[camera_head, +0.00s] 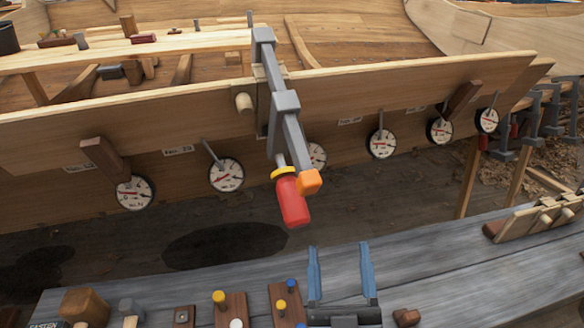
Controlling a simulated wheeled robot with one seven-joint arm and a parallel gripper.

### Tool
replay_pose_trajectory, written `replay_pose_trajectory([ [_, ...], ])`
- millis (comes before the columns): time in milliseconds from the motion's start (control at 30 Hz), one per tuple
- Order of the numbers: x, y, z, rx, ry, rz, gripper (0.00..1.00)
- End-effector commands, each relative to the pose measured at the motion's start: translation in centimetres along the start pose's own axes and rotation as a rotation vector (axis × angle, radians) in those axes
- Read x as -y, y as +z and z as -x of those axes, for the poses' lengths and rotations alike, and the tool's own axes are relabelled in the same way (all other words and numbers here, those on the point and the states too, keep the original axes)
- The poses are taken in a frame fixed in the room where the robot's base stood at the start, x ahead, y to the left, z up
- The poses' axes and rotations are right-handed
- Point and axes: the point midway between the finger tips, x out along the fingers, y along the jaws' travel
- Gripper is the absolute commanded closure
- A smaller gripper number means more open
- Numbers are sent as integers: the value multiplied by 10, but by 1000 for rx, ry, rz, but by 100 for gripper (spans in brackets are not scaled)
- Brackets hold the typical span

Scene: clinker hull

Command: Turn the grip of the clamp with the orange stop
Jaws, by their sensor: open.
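The clamp (284,104) is grey metal and hangs over the top plank of the hull near the picture's middle. Its bar slants down toward me and ends in an orange stop (309,181). Its red grip (291,203) with a yellow collar hangs beside the stop, below the plank. My gripper (341,270) has two blue fingers pointing up, spread apart with nothing between them. It is below and to the right of the red grip, apart from it, over the grey bench.
Several round dials (226,174) stick out along the hull plank (400,90), one partly behind the clamp. The grey bench (450,270) in front carries wooden blocks, a mallet-like block (85,305) and small boards with coloured pegs. More grey clamps (530,110) hang at the right.

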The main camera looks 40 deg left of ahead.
Motion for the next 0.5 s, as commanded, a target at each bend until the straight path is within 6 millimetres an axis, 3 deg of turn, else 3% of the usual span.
replay_pose_trajectory([
  [33, -1, -22, -9, 75, -4, 5, 35],
  [300, 22, -47, -19, 365, -125, 40, 35],
  [500, 40, -57, -24, 445, -211, 56, 35],
])
